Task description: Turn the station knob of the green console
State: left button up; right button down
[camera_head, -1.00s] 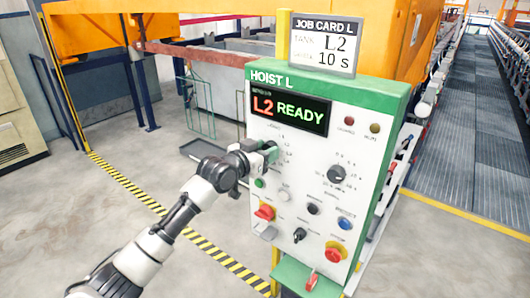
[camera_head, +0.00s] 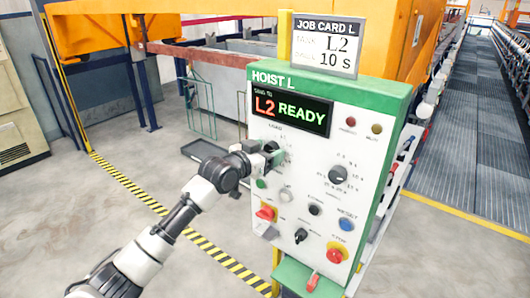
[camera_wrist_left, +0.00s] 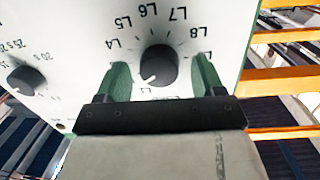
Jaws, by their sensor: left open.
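The green-topped white console (camera_head: 262,135), headed HOIST L, stands at centre right in the head view. Its display (camera_head: 291,112) reads L2 READY. The station knob (camera_wrist_left: 158,66) is black and round in the left wrist view, ringed by labels such as L4 to L8. Its white mark points to the lower left there. My left gripper (camera_head: 274,154) is at the console's left face, largely covering this knob in the head view. In the wrist view the left gripper (camera_wrist_left: 161,74) is open, its green fingers on either side of the knob with visible gaps. My right gripper is not in view.
A job card (camera_head: 327,45) above the console shows L2 and 10 S. Another dial (camera_head: 338,174), a red-yellow knob (camera_head: 337,253), a red switch (camera_head: 266,213) and a blue button (camera_head: 346,224) share the panel. Floor to the left is mostly clear.

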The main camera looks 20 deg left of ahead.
pick_arm(q)
jog(key=shift+s+a, duration=0.2)
jog(key=shift+s, duration=0.35)
jog(key=b+v, duration=0.3)
jog(key=v, duration=0.6)
jog(key=shift+s, duration=0.3)
jog(key=shift+a, duration=0.15)
